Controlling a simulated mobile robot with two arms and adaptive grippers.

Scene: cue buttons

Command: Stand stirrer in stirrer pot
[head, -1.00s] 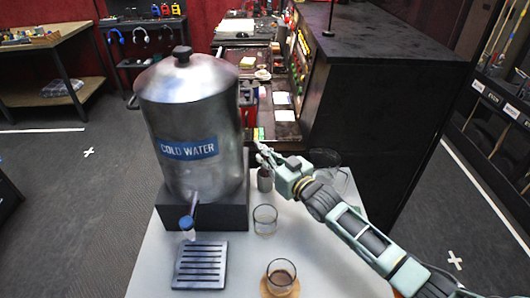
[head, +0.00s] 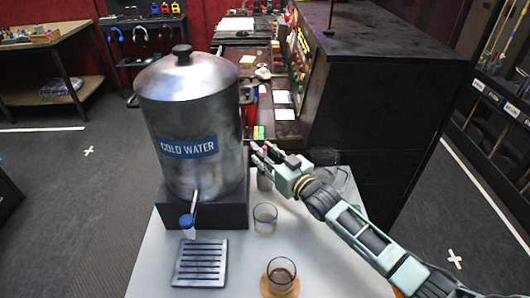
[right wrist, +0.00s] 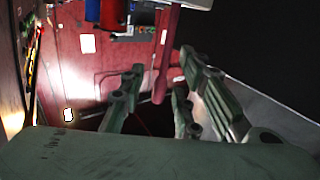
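The stirrer pot (head: 265,181), a small grey cylinder, stands on the white table right of the cold water dispenser, partly hidden by my right gripper. My right gripper (head: 262,155) is just above the pot, its fingers pointing left and spread apart. In the right wrist view the fingers (right wrist: 152,103) are also apart, with nothing clearly gripped. A dark red bar (right wrist: 168,55) shows beyond them; I cannot tell what it is. I cannot make out the stirrer for sure in either view. My left gripper is not in view.
The cold water dispenser (head: 190,120) stands at the left with a slotted drip tray (head: 200,275) in front. An empty glass (head: 265,218) and a glass with brown contents (head: 281,274) on a coaster stand nearer. A glass pitcher (head: 326,157) is partly behind my gripper.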

